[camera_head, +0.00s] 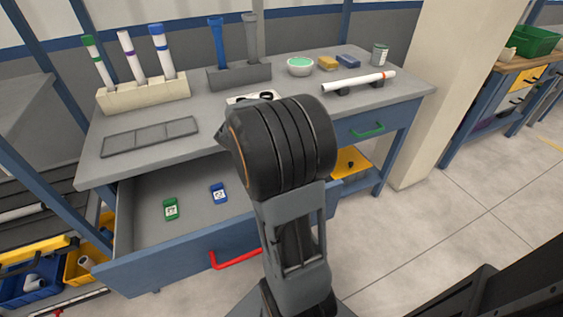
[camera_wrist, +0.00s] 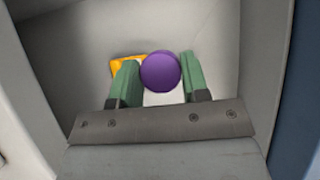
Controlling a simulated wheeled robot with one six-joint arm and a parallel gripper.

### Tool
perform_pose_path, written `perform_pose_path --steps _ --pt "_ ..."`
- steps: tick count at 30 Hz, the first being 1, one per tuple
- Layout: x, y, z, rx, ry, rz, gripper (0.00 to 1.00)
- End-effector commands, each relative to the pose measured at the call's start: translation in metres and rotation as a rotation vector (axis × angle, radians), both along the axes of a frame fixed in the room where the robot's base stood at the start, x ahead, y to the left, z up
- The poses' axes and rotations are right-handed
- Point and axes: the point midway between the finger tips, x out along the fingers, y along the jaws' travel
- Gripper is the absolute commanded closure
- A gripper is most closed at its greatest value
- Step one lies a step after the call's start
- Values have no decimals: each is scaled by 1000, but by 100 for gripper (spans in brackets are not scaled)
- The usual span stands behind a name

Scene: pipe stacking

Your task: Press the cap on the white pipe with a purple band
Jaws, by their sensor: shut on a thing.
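The white pipe with a purple band (camera_head: 131,57) stands slightly tilted in the cream rack (camera_head: 142,97), between a green-banded pipe (camera_head: 98,63) and a blue-banded pipe (camera_head: 162,51). My gripper (camera_wrist: 159,62) shows in the wrist view, its green fingers shut on a round purple cap (camera_wrist: 160,72). The cap's flat round face is toward the camera. In the head view my arm hides the fingers and the cap. A yellow-orange item (camera_wrist: 121,67) lies beyond the cap on a pale grey surface, partly covered by a finger.
The open drawer (camera_head: 186,259) with a red handle holds a green packet (camera_head: 171,209) and a blue packet (camera_head: 219,194).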

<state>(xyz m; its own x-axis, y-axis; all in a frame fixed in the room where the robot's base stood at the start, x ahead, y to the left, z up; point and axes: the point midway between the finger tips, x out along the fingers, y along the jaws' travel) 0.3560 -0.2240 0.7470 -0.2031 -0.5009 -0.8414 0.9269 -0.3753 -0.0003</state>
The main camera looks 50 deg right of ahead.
Motion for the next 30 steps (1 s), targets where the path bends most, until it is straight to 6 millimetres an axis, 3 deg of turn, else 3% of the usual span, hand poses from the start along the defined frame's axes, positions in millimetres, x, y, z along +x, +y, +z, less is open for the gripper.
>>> perform_pose_path --steps 6,12,30 --pt "-3 39 19 -1 -2 4 80" --pt "-5 57 29 0 -2 1 80" --pt "-6 63 99 0 -1 -1 80"
